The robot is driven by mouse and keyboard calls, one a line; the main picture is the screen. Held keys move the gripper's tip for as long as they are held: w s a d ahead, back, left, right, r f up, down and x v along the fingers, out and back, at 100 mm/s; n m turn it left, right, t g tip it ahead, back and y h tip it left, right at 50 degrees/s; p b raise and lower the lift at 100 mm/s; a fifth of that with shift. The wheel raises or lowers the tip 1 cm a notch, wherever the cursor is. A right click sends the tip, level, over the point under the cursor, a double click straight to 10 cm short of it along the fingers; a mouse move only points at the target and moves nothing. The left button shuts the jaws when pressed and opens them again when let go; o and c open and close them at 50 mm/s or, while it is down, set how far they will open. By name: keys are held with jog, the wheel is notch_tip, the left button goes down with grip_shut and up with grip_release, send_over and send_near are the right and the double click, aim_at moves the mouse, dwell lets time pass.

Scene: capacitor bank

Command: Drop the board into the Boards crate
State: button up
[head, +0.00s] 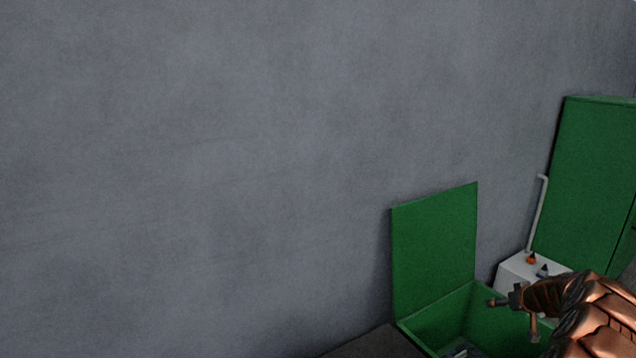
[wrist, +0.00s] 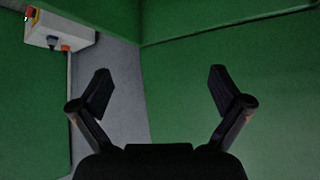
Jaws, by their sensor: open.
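A green crate (head: 432,336) with its lid (head: 435,250) standing open is at the lower right of the head view, cut off by the bottom edge. A greyish item (head: 462,349) shows low inside it; I cannot tell whether it is the board. No label is readable on the crate. My gripper (head: 513,320) is at the crate's right side, in front of its wall in the picture. In the wrist view my gripper (wrist: 160,80) has its fingers wide apart with nothing between them.
A white box (head: 515,270) with an orange knob and a pipe stands behind the crate; it also shows in the wrist view (wrist: 55,35). A tall green cabinet (head: 592,185) is at the right. A bare grey wall (head: 200,170) fills the left.

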jog(key=v, duration=0.8)
jog(key=shift+f, duration=0.1)
